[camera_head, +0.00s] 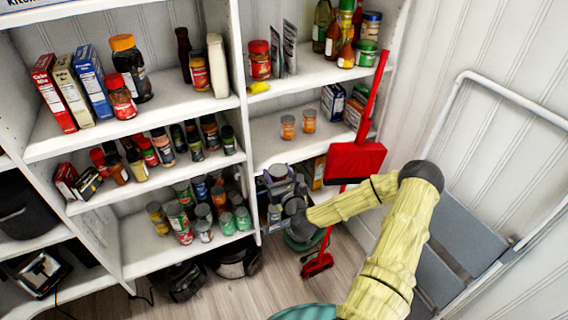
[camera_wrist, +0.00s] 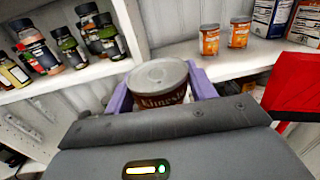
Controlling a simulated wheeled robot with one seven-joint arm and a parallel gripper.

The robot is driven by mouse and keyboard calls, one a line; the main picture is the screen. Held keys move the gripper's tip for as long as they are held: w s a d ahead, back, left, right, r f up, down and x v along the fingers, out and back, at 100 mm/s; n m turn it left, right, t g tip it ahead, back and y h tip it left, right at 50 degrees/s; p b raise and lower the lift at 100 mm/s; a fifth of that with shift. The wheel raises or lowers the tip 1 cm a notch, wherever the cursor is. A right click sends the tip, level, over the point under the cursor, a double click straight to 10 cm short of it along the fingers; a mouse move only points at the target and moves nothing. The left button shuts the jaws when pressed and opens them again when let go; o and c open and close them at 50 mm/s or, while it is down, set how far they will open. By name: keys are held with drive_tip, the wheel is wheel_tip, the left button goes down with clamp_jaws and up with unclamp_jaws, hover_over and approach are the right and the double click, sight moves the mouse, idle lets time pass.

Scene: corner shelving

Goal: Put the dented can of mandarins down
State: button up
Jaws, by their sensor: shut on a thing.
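My gripper (camera_wrist: 160,92) is shut on a can (camera_wrist: 164,80) with a pale grey lid and a dark brown label with white lettering. Its purple fingers sit on both sides of the can. The can stands roughly upright in the grip. The label is only partly visible, and I cannot make out mandarins or a dent. In the head view my gripper (camera_head: 282,186) is in front of the right shelf bay, near the divider, with the can's lid (camera_head: 277,171) on top. The can's bottom is hidden, so I cannot tell whether it touches anything.
Several cans (camera_head: 203,212) crowd the lower left shelf; spice jars (camera_head: 165,146) stand above. A red dustpan (camera_head: 354,162) and a folded step ladder (camera_head: 470,225) are at the right.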

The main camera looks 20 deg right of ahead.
drive_tip(key=s+a+f, duration=0.3)
drive_tip(key=a+f, duration=0.1)
drive_tip(key=a, duration=0.2)
drive_tip(key=s+a+f+y+p, duration=0.1)
drive_tip(key=s+a+f, duration=0.3)
drive_tip(key=a, duration=0.2)
drive_tip(key=shift+a+f+n+p, duration=0.25)
drive_tip(key=shift+f+n+p, duration=0.05)
drive_tip(key=shift+f, duration=0.05)
